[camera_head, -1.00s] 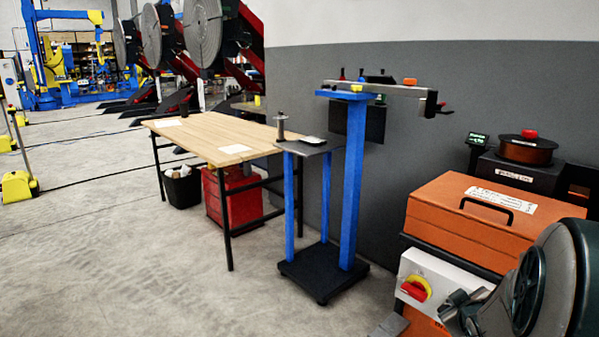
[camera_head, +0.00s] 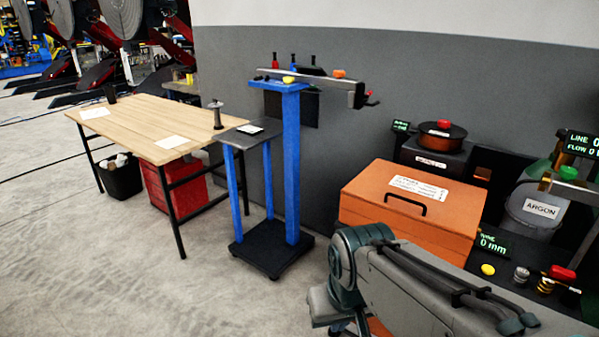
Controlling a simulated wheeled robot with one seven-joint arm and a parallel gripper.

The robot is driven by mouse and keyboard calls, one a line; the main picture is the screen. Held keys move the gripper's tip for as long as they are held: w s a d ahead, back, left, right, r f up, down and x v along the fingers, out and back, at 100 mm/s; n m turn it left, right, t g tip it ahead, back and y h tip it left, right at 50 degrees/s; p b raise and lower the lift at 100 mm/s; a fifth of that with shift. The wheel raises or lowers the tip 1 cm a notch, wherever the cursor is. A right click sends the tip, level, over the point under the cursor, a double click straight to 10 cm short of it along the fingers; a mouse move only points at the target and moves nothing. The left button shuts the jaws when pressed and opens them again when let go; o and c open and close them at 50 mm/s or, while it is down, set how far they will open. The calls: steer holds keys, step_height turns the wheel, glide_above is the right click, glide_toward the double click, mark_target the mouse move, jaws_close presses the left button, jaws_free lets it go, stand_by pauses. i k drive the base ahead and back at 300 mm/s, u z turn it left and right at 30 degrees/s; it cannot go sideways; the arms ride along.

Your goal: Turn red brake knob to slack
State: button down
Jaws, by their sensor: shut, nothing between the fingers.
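A red knob (camera_head: 443,124) sits on top of a round brown wire spool (camera_head: 437,133) at the back right, on a dark unit behind the orange case. Its setting is too small to read. Another red knob (camera_head: 562,273) sits at the right, on a dark panel (camera_head: 545,287) with a yellow button. No label in view tells which red knob is the brake. My gripper's fingers do not show in this view.
An orange case (camera_head: 412,200) stands before the spool. Floor at the lower left is clear.

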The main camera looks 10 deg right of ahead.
mark_target(444, 125)
steer(key=z, duration=0.8)
steer(key=k, duration=0.3)
steer(key=z, duration=0.35)
